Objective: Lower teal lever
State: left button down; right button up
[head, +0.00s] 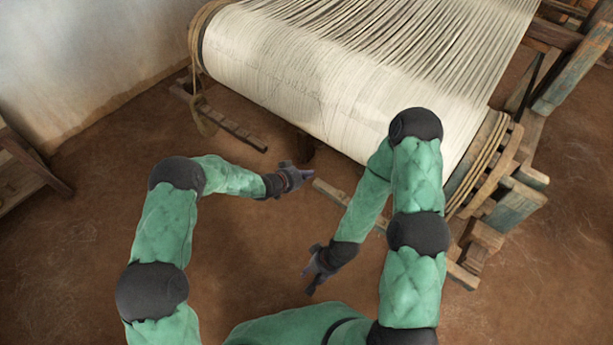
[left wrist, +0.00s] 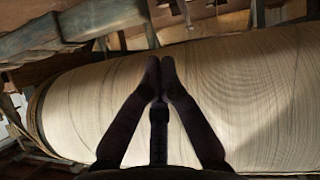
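I cannot single out a teal lever for certain. Worn teal paint shows on a slanted beam (head: 572,72) and on a block (head: 513,205) at the loom's right side in the head view. A grey-teal beam (left wrist: 45,38) crosses the upper left of the left wrist view. My left gripper (head: 307,173) is in front of the loom's roller, clear of the teal parts. Its fingertips (left wrist: 160,66) meet with nothing between them. My right gripper (head: 309,284) is lower, over bare floor, and looks empty. Its fingers are too small to judge.
The wide roller (head: 270,75) wound with pale thread fills the top of the head view; it also spans the left wrist view (left wrist: 255,95). A wooden bar (head: 345,203) lies low in front of it. A wooden frame (head: 25,165) stands far left. The brown floor between is clear.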

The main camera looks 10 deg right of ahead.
pick_arm(q)
jog(key=p+v, duration=0.2)
jog(key=v, duration=0.8)
jog(key=shift+p, duration=0.35)
jog(key=shift+d, duration=0.1)
jog(key=s+a+f+n+g+y, duration=0.2)
jog(key=s+a+f+n+y, duration=0.2)
jog(key=s+a+f+n, duration=0.6)
jog(key=s+a+g, duration=0.1)
jog(key=s+a, duration=0.2)
jog(key=s, duration=0.3)
jog(key=s+a+n+g+y, duration=0.1)
jog(key=s+a, duration=0.1)
jog(key=s, duration=0.4)
jog(key=s+a+g+y, duration=0.1)
jog(key=s+a, duration=0.2)
jog(key=s, duration=0.3)
jog(key=shift+a+f, duration=0.15)
jog(key=shift+a, duration=0.15)
jog(key=shift+s, duration=0.1)
